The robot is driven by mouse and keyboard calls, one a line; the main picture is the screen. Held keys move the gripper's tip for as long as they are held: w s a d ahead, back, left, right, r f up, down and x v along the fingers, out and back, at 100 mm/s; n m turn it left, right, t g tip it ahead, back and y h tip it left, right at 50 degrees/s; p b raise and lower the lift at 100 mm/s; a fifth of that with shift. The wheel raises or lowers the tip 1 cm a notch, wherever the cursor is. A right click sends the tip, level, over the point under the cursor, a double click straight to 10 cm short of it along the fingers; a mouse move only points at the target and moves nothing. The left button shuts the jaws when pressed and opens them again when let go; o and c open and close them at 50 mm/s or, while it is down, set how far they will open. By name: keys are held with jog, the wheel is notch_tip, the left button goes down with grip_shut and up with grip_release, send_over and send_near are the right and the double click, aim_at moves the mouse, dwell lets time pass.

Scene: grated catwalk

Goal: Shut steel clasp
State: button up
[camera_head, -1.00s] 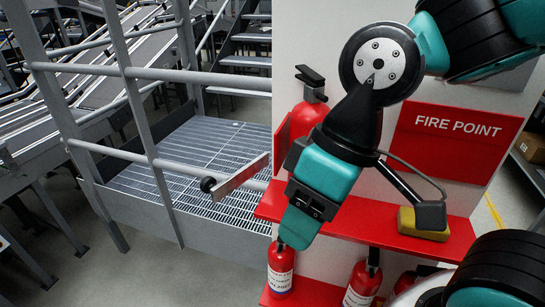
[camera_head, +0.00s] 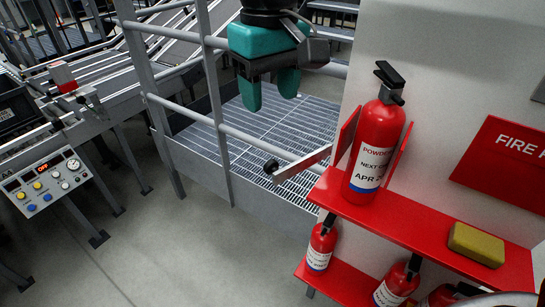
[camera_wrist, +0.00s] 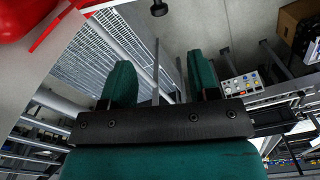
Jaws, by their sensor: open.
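The steel clasp (camera_head: 302,163) is a flat grey bar with a black knob (camera_head: 271,166) at its free left end. It sticks out to the left from the red bracket (camera_head: 348,133) around the fire extinguisher (camera_head: 376,145), so it stands swung open. In the wrist view the knob (camera_wrist: 158,8) shows at the top edge, beyond the fingertips. My gripper (camera_head: 270,90) hangs above the knob in the head view, teal fingers apart and pointing down. It also shows in the wrist view (camera_wrist: 162,80), with nothing held between its fingers.
The extinguisher stands on a red shelf (camera_head: 420,222) with a yellow block (camera_head: 477,244); more extinguishers sit below. A grey railing (camera_head: 219,120) and grating (camera_head: 290,125) lie behind the clasp. A control panel (camera_head: 45,182) is at left.

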aim_at(271, 162)
notch_tip(271, 162, down, 14)
jog(key=p, duration=0.3)
jog(key=shift+f, duration=0.15)
jog(key=c, duration=0.9)
